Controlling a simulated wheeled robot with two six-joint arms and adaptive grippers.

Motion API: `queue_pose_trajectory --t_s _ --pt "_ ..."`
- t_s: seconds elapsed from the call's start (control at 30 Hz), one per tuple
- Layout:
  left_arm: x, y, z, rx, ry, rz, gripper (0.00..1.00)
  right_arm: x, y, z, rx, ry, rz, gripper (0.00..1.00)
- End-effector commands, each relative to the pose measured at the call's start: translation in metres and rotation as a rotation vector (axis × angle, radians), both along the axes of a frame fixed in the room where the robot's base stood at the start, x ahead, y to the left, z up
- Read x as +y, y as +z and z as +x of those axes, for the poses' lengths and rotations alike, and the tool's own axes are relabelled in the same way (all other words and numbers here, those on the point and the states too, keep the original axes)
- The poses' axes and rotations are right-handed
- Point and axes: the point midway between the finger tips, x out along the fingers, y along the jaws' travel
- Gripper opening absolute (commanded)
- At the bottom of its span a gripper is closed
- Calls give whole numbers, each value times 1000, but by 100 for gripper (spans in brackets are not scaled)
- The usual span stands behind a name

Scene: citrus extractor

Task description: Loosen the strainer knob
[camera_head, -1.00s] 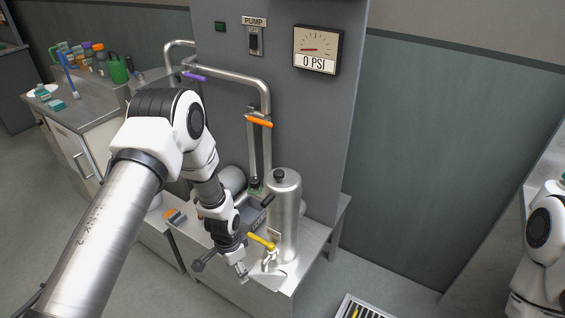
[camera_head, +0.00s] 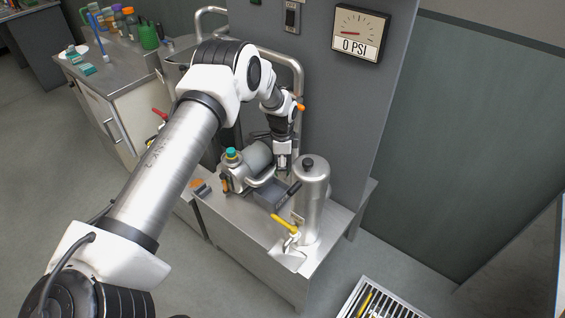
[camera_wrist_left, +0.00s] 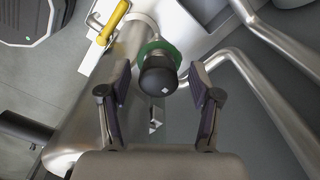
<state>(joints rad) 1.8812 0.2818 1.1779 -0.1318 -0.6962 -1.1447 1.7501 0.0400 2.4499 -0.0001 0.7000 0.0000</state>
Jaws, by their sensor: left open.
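A black knob with a green collar (camera_wrist_left: 158,75) sits between my left gripper's fingertips in the left wrist view. It appears to be the strainer knob. My left gripper (camera_wrist_left: 160,68) is open, with a finger on each side of the knob and visible gaps. In the head view my left gripper (camera_head: 283,163) points down beside the upright pipe, left of the steel cylinder, and the knob is hidden behind it. My right gripper is not in view.
The steel cylinder (camera_head: 313,205) with a black cap stands close right of the gripper. A yellow-handled valve (camera_head: 285,223) is in front of it. A pump with a teal cap (camera_head: 231,154) is at left. Steel pipes (camera_wrist_left: 270,95) run close right of the fingers.

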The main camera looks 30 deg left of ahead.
Motion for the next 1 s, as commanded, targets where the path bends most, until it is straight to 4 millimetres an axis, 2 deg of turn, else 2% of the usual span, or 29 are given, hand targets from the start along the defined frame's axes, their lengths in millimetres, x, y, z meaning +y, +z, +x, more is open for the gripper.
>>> queue_pose_trajectory --t_s 0.13,0.17,0.3,0.33,0.73,1.0 --pt "0 0 0 -1 0 1 64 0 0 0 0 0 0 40" --pt "0 0 0 0 0 0 56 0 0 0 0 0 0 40" --pt "0 0 0 0 0 0 7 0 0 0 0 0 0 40" --pt "0 0 0 0 0 0 3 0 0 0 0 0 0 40" --pt "0 -1 0 1 36 0 3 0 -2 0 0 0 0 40" --pt "0 -1 -1 2 177 1 3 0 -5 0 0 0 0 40"
